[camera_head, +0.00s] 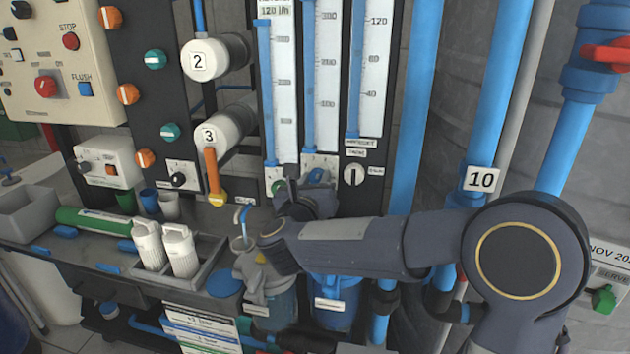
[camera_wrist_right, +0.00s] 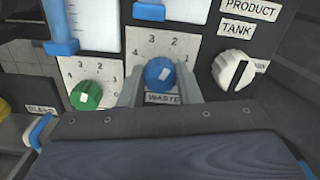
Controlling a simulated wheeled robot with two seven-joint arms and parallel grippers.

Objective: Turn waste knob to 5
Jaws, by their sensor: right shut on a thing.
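The blue waste knob (camera_wrist_right: 160,74) sits on a white dial plate above the WASTE label in the right wrist view. The numbers 2 and 3 show above it. A pale mark is on its face; I cannot tell exactly which number it points to. My right gripper (camera_wrist_right: 159,88) is shut on the knob, one finger on each side. In the head view my right gripper (camera_head: 303,190) is at the panel's lower edge, and a bit of the blue knob (camera_head: 318,176) shows beside it. My left gripper is not in view.
A green knob (camera_wrist_right: 86,95) is close on the left, and a white product tank switch (camera_wrist_right: 233,70) is on the right. Flow tubes (camera_head: 325,80) rise above the knobs. A blue pipe (camera_head: 412,110) stands right of the panel. Filter housings (camera_head: 335,298) are below my arm.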

